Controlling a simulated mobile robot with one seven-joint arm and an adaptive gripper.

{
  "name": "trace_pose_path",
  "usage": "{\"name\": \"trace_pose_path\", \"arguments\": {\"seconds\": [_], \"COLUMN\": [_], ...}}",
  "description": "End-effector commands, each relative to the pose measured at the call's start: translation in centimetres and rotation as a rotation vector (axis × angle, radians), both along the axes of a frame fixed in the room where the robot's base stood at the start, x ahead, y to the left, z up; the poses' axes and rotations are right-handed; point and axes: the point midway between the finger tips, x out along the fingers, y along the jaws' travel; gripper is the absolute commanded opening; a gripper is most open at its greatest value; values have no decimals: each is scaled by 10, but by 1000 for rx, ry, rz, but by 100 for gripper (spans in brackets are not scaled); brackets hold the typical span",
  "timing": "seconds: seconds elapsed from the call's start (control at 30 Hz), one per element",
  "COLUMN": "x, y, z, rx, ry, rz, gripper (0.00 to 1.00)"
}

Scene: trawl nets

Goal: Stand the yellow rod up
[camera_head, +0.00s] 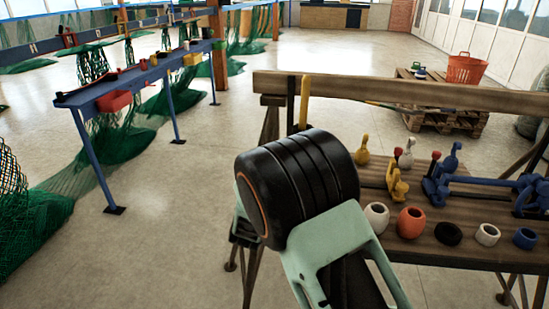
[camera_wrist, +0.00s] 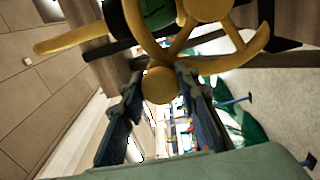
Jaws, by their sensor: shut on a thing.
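A thin yellow rod (camera_head: 304,102) shows near-upright in the head view, at the left end of the wooden beam. Its lower end is hidden behind my black wrist. In the wrist view, a yellow piece (camera_wrist: 160,85) has a rounded end between the two dark fingers of my gripper (camera_wrist: 163,90), which is shut on it. Curved yellow arms spread from it to the left and right. I cannot tell for certain where its other end rests. In the head view my fingers are hidden behind my wrist.
A wooden bench (camera_head: 455,250) holds several rings, yellow and white bulb-shaped pieces and a blue fitting (camera_head: 480,182). The wooden beam (camera_head: 420,94) runs along its back. A red basket (camera_head: 466,68) stands on a pallet behind.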

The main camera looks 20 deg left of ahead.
Motion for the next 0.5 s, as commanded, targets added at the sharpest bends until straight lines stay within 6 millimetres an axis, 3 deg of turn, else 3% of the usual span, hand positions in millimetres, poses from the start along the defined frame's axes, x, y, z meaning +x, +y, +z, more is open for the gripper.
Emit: {"name": "trace_pose_path", "arguments": {"seconds": [0.5], "x": [-2], "y": [5], "z": [-6], "rx": [-45], "ry": [-6], "rz": [4], "gripper": [0]}}
